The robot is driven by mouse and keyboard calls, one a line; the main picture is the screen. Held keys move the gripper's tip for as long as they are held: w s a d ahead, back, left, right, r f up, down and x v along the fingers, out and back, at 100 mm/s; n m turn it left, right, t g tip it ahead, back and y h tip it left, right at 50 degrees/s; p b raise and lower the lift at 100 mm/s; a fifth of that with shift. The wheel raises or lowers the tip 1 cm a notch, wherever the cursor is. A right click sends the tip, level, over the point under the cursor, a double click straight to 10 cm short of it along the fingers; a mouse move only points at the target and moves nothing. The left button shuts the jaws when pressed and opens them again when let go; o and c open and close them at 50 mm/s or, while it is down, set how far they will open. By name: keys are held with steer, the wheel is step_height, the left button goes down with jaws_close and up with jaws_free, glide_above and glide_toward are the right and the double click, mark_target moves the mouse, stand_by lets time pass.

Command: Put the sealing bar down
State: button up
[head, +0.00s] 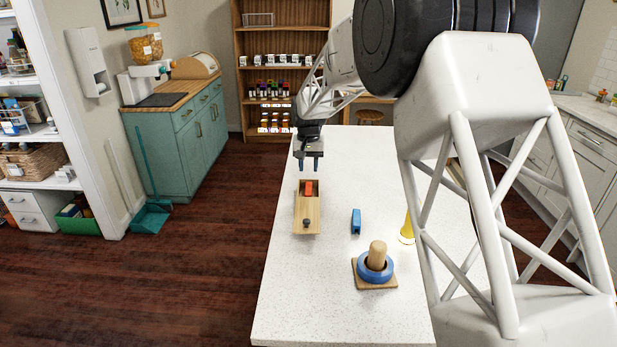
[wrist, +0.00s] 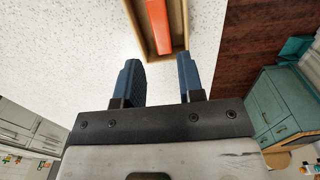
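An orange-red bar (head: 309,188) lies in the far end of a narrow wooden box (head: 313,213) on the white counter. The bar also shows in the wrist view (wrist: 158,25), inside the box's walls. My gripper (head: 308,167) hangs above the counter by the far end of the box, fingers pointing down. In the wrist view its two blue fingers (wrist: 159,64) stand apart with nothing between them, short of the bar. A small blue block (head: 356,221) stands on the counter to the right of the box. I cannot tell for certain which piece is the sealing bar.
A blue ring sits around a wooden peg (head: 377,256) on a square base at the counter's front. A yellow cone-like object (head: 407,228) stands to its right, partly beside my arm. The counter (head: 300,290) is bare at the front left.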

steer(key=shift+r, duration=1.3)
steer(key=s+d+r, duration=0.4)
steer(key=s+d, duration=0.1)
steer(key=s, duration=0.4)
steer(key=s+d+r+t, duration=0.1)
steer(key=s+d+r, duration=0.35)
steer(key=s, duration=0.45)
steer(key=s+d+r, duration=0.4)
steer(key=s+d, duration=0.1)
steer(key=s, duration=0.4)
steer(key=s+d+f, duration=0.1)
steer(key=s+d, duration=0.1)
steer(key=s, duration=0.7)
steer(key=s+d+f+t, duration=0.1)
steer(key=s+d+f, duration=0.1)
steer(key=s, duration=0.8)
steer(key=s+d+f, duration=0.2)
steer(key=s+d, duration=0.2)
steer(key=s, duration=0.6)
steer(key=shift+s+f+t, duration=0.15)
steer(key=shift+s+t, duration=0.1)
steer(key=shift+t, duration=0.05)
